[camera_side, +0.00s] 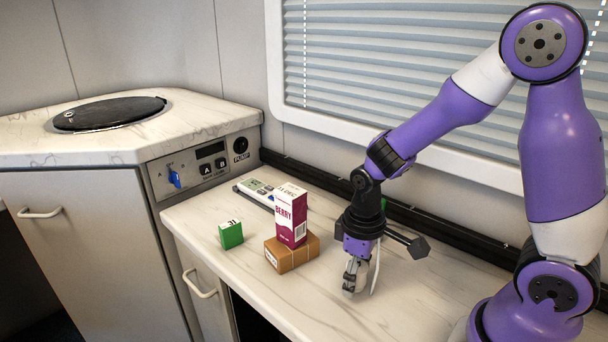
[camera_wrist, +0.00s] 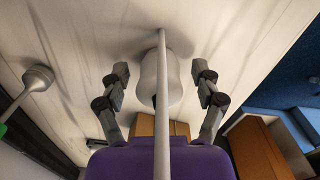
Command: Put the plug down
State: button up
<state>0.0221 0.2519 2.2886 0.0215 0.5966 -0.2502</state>
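In the side view my gripper (camera_side: 355,278) is low over the counter, right of the brown box. A thin white strip (camera_side: 377,268) shows beside the fingers there; the plug itself is mostly hidden.
A maroon and white carton (camera_side: 291,215) stands on a brown box (camera_side: 292,252) left of my gripper. A green box (camera_side: 231,235) and a meter (camera_side: 258,188) lie farther left. The marble counter (camera_side: 330,310) is clear in front. A dark rail runs along the wall.

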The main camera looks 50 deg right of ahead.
aim_at(360, 267)
jog(key=r, duration=1)
jog(key=shift+s+a+r, duration=0.1)
jog(key=shift+s+r, duration=0.1)
jog(key=s+r+m+t, duration=0.2)
jog(key=s+r+t, duration=0.1)
jog(key=r+t, duration=0.2)
jog(key=shift+s+a+r, duration=0.15)
jog(key=shift+a+r, duration=0.1)
jog(key=shift+a, duration=0.1)
jog(key=shift+o, duration=0.5)
jog(key=shift+s+r+t, duration=0.2)
jog(key=shift+t, duration=0.1)
